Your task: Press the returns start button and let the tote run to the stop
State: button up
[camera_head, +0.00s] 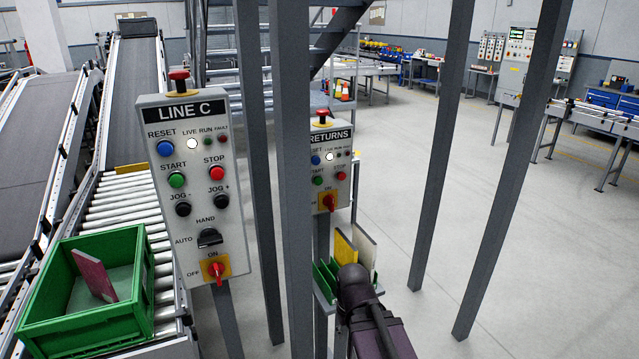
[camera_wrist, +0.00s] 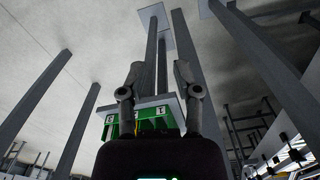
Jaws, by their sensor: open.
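The RETURNS panel (camera_head: 331,135) stands on a post right of centre in the head view, partly cut off by a grey upright. Its green start button (camera_head: 317,180) shows beside that upright, left of the red stop button (camera_head: 341,175). Its white LIVE lamp (camera_head: 329,156) is lit. A green tote (camera_head: 90,335) with a maroon board inside sits on the roller conveyor (camera_head: 125,205) at left. My arm reaches in low, below the RETURNS panel; its fingers are not clear there. In the wrist view my gripper (camera_wrist: 158,78) has its fingers spread and empty.
A similar LINE C panel (camera_head: 196,180) stands nearer, left of the uprights. A green slotted holder (camera_head: 325,278) with yellow and grey boards sits below the RETURNS panel, close to my arm. Grey uprights (camera_head: 297,180) crowd the middle. Open floor (camera_head: 555,235) lies at right.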

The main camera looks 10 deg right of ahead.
grip_shut()
dwell(1.0)
